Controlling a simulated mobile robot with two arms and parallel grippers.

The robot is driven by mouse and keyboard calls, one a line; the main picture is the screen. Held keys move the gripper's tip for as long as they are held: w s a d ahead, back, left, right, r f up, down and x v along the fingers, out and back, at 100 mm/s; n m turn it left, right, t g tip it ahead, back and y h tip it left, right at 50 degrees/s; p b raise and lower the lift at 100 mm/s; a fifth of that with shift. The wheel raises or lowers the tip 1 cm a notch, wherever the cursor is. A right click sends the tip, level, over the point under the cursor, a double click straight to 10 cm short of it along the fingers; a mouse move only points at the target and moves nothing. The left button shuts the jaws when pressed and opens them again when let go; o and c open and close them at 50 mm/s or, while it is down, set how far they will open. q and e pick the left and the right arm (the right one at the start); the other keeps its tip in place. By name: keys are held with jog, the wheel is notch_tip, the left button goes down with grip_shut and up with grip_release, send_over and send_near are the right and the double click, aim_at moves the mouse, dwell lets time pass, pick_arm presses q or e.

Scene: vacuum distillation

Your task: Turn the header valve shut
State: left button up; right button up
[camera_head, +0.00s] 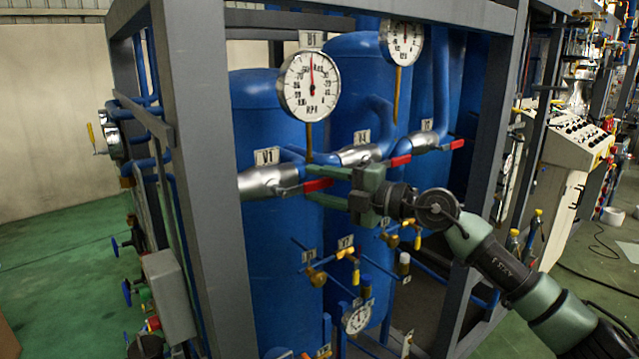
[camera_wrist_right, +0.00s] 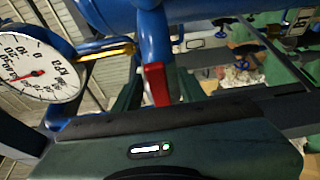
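Three silver valves with red lever handles sit on the blue header pipe in the head view. The nearest valve (camera_head: 268,182), under the V1 tag (camera_head: 267,156), has its red handle (camera_head: 317,185) pointing right, in line with the pipe. My right gripper (camera_head: 314,185) reaches in from the right with its green fingers spread, one above and one below this handle. In the right wrist view the red handle (camera_wrist_right: 155,83) lies between the two fingers, with gaps at its sides. Whether a finger touches it I cannot tell. My left gripper is not in view.
Two more red handles (camera_head: 400,161) (camera_head: 457,144) sit farther along. A round gauge (camera_head: 309,86) hangs above the gripper; it also shows in the wrist view (camera_wrist_right: 38,68). A grey frame post (camera_head: 203,160) stands at left. Small brass valves (camera_head: 317,277) lie below.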

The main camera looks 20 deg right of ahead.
grip_shut()
dwell(1.3)
